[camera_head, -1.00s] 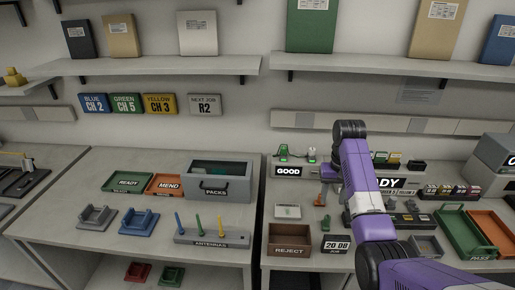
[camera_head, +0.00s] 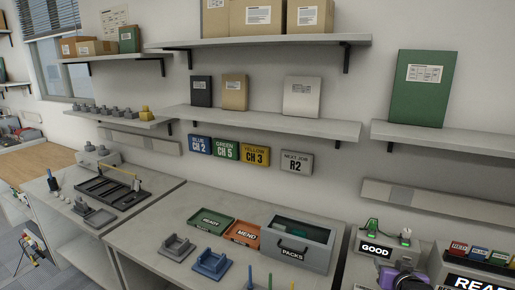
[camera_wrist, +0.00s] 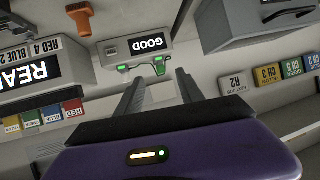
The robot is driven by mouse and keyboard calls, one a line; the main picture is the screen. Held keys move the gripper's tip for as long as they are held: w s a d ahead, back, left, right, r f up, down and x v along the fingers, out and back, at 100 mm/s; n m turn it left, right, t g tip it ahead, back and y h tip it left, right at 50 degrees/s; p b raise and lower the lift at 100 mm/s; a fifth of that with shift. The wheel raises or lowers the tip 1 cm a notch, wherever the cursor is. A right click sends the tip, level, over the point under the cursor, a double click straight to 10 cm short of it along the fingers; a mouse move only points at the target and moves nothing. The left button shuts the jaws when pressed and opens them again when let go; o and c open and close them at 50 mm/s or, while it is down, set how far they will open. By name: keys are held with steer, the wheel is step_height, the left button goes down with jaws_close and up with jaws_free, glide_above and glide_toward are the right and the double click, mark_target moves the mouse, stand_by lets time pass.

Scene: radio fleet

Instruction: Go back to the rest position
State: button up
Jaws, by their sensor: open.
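My gripper (camera_wrist: 160,78) is at the centre of the wrist view, its two grey fingers spread with nothing between them. Beyond the fingertips, in an upside-down view, is the GOOD display unit (camera_wrist: 148,45) with green-lit parts (camera_wrist: 158,66) on it. I cannot tell the exact gap to it. In the head view only a purple part of my arm (camera_head: 408,279) shows at the bottom right, in front of the GOOD sign (camera_head: 376,250). My fingers cannot be made out there.
The PACKS drawer box (camera_head: 300,243), the READY tray (camera_head: 211,222) and the MEND tray (camera_head: 246,235) stand on the left bench. A wall shelf (camera_head: 270,121) runs above. The wrist view shows the READY display (camera_wrist: 40,74) close by and an orange object (camera_wrist: 80,17).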

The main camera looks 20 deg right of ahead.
steer(key=s+a+r+n+t, duration=0.15)
steer(key=s+a, duration=0.25)
steer(key=a, duration=0.4)
steer(key=s+a+n+t+y, duration=0.1)
steer(key=s+a+t, duration=0.1)
steer(key=s+a, duration=0.45)
steer(key=s+a+r+n+t, duration=0.1)
steer(key=s+a+t, duration=0.1)
steer(key=a, duration=0.8)
steer(key=s+a+n+y, duration=0.2)
steer(key=s+a+y, duration=0.1)
steer(key=s+a, duration=0.4)
steer(key=s+a+n+y+b, duration=0.1)
steer(key=s+a, duration=0.6)
steer(key=s, duration=0.7)
steer(key=n+g+y, duration=0.1)
steer(key=y, duration=0.1)
steer(key=shift+s+r+y, duration=0.2)
steer(key=shift+r+y, duration=0.15)
steer(key=shift+y, duration=0.05)
steer(key=shift+n, duration=0.25)
